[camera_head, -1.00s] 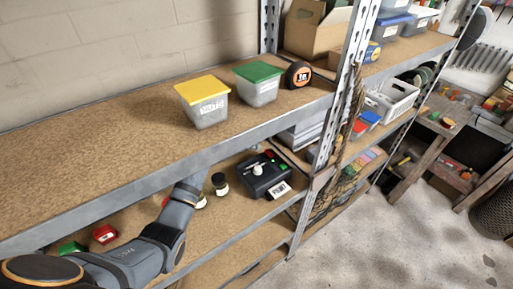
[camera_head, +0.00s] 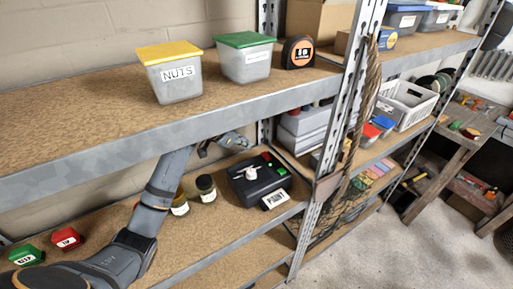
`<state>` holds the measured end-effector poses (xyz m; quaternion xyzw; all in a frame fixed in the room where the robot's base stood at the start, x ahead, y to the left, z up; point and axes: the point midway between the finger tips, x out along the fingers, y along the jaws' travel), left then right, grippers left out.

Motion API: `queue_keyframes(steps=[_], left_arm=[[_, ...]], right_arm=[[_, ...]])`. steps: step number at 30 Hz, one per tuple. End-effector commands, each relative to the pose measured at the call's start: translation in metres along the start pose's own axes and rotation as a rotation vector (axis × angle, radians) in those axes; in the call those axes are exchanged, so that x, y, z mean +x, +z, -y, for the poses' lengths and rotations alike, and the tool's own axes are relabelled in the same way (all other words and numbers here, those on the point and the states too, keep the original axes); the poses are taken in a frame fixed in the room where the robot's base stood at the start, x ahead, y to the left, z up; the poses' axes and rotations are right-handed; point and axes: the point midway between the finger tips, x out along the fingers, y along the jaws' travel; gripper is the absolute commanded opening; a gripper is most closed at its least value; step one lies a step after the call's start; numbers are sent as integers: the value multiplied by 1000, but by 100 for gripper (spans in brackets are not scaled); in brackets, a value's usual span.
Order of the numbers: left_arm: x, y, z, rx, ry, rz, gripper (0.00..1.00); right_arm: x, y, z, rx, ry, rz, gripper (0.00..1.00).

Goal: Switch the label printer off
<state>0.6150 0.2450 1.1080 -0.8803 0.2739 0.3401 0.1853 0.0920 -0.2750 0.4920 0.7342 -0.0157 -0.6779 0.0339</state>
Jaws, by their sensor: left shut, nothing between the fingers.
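My left arm reaches in from the lower left under the upper shelf. My left gripper (camera_head: 240,142) is shut and empty, behind and slightly left of the printer in the picture, apart from it. The upper shelf's edge lies close above it. My right gripper is out of view.
Small red (camera_head: 67,238) and green boxes sit at lower left. The upper shelf's metal edge (camera_head: 150,130) overhangs. A rack post and hanging rope (camera_head: 362,110) stand to the right.

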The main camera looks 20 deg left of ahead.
Motion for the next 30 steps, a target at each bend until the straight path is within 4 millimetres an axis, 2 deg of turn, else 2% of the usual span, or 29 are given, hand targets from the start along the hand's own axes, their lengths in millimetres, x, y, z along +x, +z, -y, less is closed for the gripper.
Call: queue_keyframes(steps=[7,15,21,30], left_arm=[[42,-3,-2,-4,6,-1,0],[84,-2,0,-2,2,-1,0],[94,-1,-1,0,1,-1,0],[95,1,0,-8,8,1,0]], right_arm=[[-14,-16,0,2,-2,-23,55],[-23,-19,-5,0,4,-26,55],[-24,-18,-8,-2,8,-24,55],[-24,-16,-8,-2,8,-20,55]])
